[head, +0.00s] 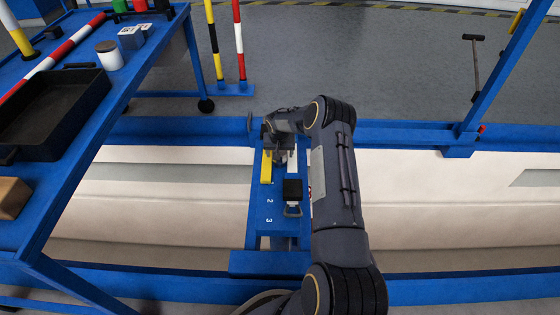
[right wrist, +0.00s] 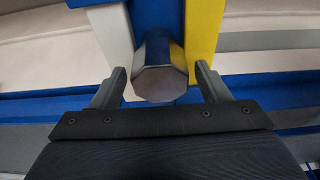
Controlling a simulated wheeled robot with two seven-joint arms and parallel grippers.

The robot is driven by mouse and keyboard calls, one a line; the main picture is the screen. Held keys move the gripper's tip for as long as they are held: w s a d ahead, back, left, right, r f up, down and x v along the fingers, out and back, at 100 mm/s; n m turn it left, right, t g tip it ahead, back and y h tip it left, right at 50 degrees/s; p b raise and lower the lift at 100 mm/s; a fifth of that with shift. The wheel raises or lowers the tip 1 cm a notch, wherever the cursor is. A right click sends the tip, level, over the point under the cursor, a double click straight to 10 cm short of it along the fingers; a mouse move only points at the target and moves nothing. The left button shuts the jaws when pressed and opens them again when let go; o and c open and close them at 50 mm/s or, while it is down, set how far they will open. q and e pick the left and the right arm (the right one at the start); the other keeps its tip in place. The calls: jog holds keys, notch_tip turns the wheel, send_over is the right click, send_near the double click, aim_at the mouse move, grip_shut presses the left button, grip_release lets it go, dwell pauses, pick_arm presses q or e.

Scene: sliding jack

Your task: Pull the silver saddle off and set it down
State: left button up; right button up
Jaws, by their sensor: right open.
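The silver saddle (right wrist: 160,68) shows in the right wrist view as a shiny, many-sided metal piece. It is between the two fingers of my right gripper (right wrist: 160,87), which is open, with a gap on each side. In the head view my right gripper (head: 281,152) is over the far part of the blue jack beam (head: 259,212), between a yellow bar (head: 266,168) and a white bar. The gripper hides the saddle there. My left gripper is not in view.
A black block (head: 293,189) with a grey handle sits nearer on the beam, by the marks 2 and 3. Blue rails run across front and back.

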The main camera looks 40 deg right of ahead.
dwell(0.6)
jog(key=c, duration=1.1)
jog(key=shift+r, duration=0.1)
jog(key=shift+r, duration=0.65)
jog(key=shift+r+p, duration=1.05)
jog(key=shift+r, duration=0.95)
